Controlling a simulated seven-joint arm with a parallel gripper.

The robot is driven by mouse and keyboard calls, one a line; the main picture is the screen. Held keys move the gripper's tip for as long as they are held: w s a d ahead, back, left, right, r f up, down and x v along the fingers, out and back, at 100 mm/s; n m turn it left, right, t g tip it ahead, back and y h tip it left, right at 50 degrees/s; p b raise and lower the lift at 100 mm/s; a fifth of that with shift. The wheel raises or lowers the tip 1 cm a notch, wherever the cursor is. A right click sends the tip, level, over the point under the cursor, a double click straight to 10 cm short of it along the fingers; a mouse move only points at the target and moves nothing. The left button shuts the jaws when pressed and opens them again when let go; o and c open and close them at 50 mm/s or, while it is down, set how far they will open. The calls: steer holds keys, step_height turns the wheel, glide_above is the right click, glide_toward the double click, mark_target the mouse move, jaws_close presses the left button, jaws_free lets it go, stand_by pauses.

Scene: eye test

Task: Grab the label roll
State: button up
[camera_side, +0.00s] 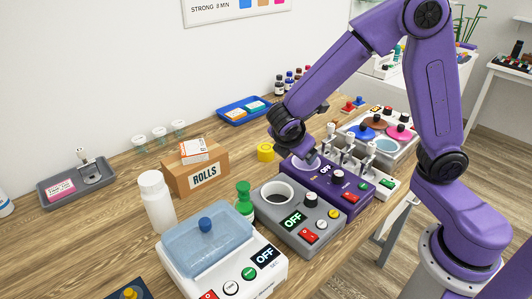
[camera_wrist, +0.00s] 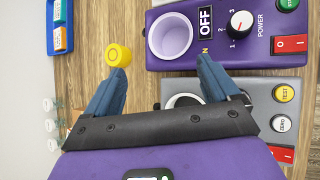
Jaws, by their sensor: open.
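A small yellow roll (camera_side: 265,152), which looks like the label roll, stands on the wooden bench behind the purple device. In the wrist view the yellow roll (camera_wrist: 118,55) shows a round top with a ring, just beyond the left fingertip. It is not between the fingers. My gripper (camera_wrist: 161,66) is open, its blue fingers spread wide with nothing held. It hangs above the bench and devices. In the side view, my wrist is to the right of the roll and the fingertips are hard to make out.
The purple device (camera_side: 325,180) and grey device (camera_side: 290,220) stand close to the roll. A cardboard box marked ROLLS (camera_side: 196,180) is to its left, with a small carton (camera_side: 194,150) on top. A blue tray (camera_side: 243,111) lies behind. Bare bench lies around the roll.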

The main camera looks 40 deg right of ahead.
mark_target(264, 152)
steer(key=w+d+f+n+t+h, duration=0.1)
steer(key=w+f+n+t+h, duration=0.15)
steer(key=w, duration=0.55)
steer(key=w+d+f+n+t+h, duration=0.1)
steer(key=w+d+f+n+h, duration=0.1)
steer(key=w+n, duration=0.35)
steer(key=f, duration=0.2)
steer(key=w+f+m, duration=0.1)
steer(key=f, duration=0.1)
steer(key=w+f+m, duration=0.1)
steer(key=f, duration=0.2)
steer(key=shift+a, duration=0.1)
steer(key=x, duration=0.5)
steer(key=shift+f, duration=0.25)
steer(key=c, duration=1.1)
